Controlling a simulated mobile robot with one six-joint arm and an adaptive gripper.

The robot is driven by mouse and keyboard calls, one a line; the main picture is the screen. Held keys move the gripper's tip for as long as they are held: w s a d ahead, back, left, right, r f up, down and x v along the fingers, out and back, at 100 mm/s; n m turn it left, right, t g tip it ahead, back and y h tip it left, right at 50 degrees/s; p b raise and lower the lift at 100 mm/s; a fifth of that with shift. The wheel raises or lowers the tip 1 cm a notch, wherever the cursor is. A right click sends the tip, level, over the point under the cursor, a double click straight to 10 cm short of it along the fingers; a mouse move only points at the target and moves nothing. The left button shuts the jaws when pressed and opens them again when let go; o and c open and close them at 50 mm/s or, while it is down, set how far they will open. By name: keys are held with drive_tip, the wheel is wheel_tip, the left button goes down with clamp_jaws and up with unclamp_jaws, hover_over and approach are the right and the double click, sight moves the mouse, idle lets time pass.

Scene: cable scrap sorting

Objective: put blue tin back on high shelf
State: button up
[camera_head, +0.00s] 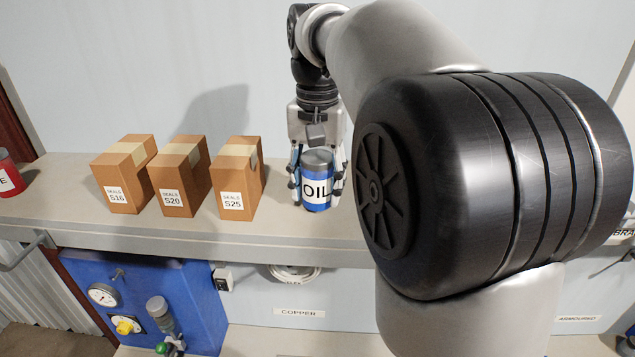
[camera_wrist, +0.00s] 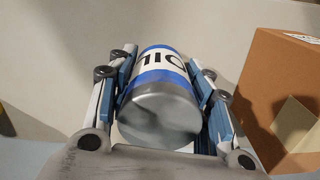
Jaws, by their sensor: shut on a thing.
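The blue tin (camera_head: 317,190) has a white band marked OIL and a grey lid. It is upright at the shelf (camera_head: 285,235), to the right of the boxes. My gripper (camera_head: 316,188) comes from above and behind and is shut on the tin, with one finger on each side. The wrist view also shows the tin (camera_wrist: 160,95) between the blue finger pads. Whether the tin's base touches the shelf or hangs just above it I cannot tell.
Three cardboard boxes marked S16 (camera_head: 118,187), S20 (camera_head: 173,192) and S25 (camera_head: 232,195) stand left of the tin. A red tin (camera_head: 8,175) is at the far left. A blue panel with a gauge (camera_head: 103,294) is below. My arm hides the shelf's right part.

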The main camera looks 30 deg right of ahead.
sight(317, 156)
drive_tip(key=shift+f+b, duration=0.4)
drive_tip(key=shift+f, duration=0.2)
drive_tip(key=o, duration=1.3)
wheel_tip(317, 156, up, 12)
drive_tip(key=shift+r, duration=0.1)
